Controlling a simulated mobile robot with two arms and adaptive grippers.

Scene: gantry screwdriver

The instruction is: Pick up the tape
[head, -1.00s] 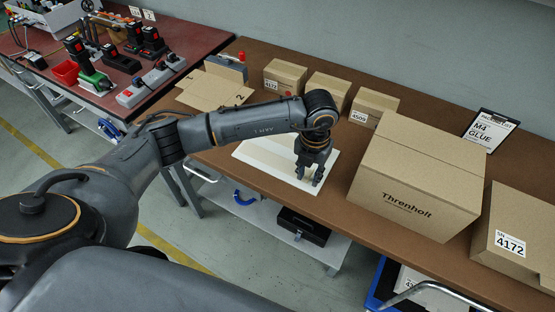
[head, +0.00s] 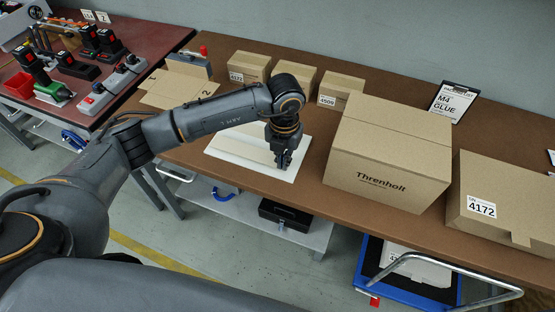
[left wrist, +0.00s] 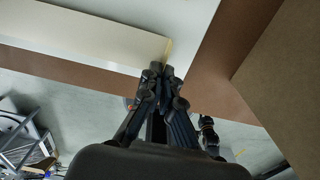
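No roll that I can clearly name as the tape shows in either view. A pale flat strip (left wrist: 80,35) lies on a white sheet (left wrist: 185,12) in the left wrist view, with a thin yellowish edge at its right end. The white sheet (head: 222,155) also shows on the brown bench in the head view. My left gripper (head: 283,161) points down over the sheet's right part. In the left wrist view its fingertips (left wrist: 161,68) are together beside the yellowish edge; I see nothing clearly between them.
A large Threnholt carton (head: 385,165) stands right of my left gripper, with carton 4172 (head: 505,215) beyond. Small cartons (head: 248,68) and a flattened carton (head: 175,90) lie behind. A red tool bench (head: 95,55) is at left.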

